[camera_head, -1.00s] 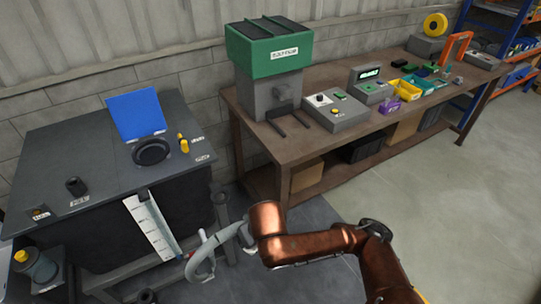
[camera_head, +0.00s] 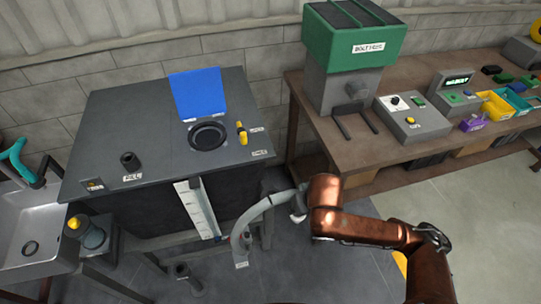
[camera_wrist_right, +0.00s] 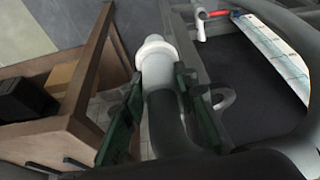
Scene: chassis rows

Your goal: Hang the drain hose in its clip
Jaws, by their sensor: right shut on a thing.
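The grey drain hose (camera_head: 252,216) curves up from beside the dark tank's front right corner to my right gripper (camera_head: 299,204). In the right wrist view the gripper (camera_wrist_right: 158,105) is shut around the hose end, with green pads on both sides of it. A white collared tip (camera_wrist_right: 155,57) sticks out past the fingers. A small grey open ring (camera_wrist_right: 225,98) beside the tank frame may be the clip; the hose end is apart from it. I cannot make out the clip surely in the head view. My left gripper is out of view.
The dark tank (camera_head: 115,105) has a raised blue lid (camera_head: 196,94) and a white level scale (camera_head: 197,209) on its front. A brown workbench (camera_head: 300,85) stands to the right, a sink (camera_head: 35,225) at far left. Open floor (camera_head: 430,200) lies front right.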

